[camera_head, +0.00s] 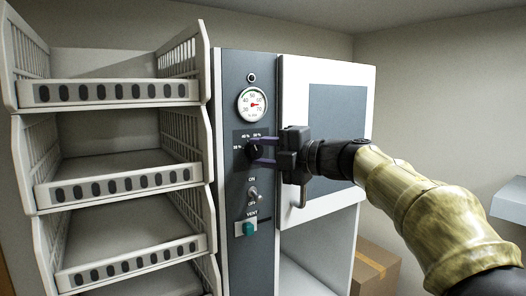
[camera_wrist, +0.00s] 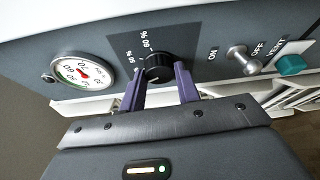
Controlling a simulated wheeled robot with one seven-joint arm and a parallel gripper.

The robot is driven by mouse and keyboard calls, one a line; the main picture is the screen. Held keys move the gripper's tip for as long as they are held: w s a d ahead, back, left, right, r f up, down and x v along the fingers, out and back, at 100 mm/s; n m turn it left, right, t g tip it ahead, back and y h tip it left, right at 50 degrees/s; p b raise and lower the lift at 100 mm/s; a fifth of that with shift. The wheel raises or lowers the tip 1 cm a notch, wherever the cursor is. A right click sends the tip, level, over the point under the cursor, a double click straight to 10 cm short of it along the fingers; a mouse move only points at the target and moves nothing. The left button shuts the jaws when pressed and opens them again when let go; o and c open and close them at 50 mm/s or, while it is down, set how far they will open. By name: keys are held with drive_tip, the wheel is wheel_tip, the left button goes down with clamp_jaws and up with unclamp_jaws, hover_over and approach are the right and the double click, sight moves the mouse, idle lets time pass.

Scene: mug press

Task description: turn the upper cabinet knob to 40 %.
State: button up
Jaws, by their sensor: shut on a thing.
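The upper cabinet knob (camera_wrist: 157,64) is black and round, on the dark control panel. It sits below the gauge in the head view (camera_head: 254,151). My gripper (camera_head: 264,151) reaches in from the right, its two purple fingers on either side of the knob. In the wrist view the fingers of my gripper (camera_wrist: 160,82) flank the knob, shut on it. Percent marks are printed around the knob; its pointer setting cannot be read clearly. The round white gauge (camera_head: 252,104) has a red needle and also shows in the wrist view (camera_wrist: 82,73).
Below the knob are an ON/OFF toggle switch (camera_head: 253,194) and a teal VENT button (camera_head: 248,228). A white cabinet door (camera_head: 298,195) stands right of the panel. Tiered white racks (camera_head: 120,180) stand close on the left. A cardboard box (camera_head: 374,270) is at lower right.

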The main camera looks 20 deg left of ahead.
drive_tip(key=shift+f, duration=0.1)
drive_tip(key=o, duration=1)
drive_tip(key=b+v, duration=0.7)
drive_tip(key=v, duration=1)
drive_tip(key=shift+d, duration=0.2)
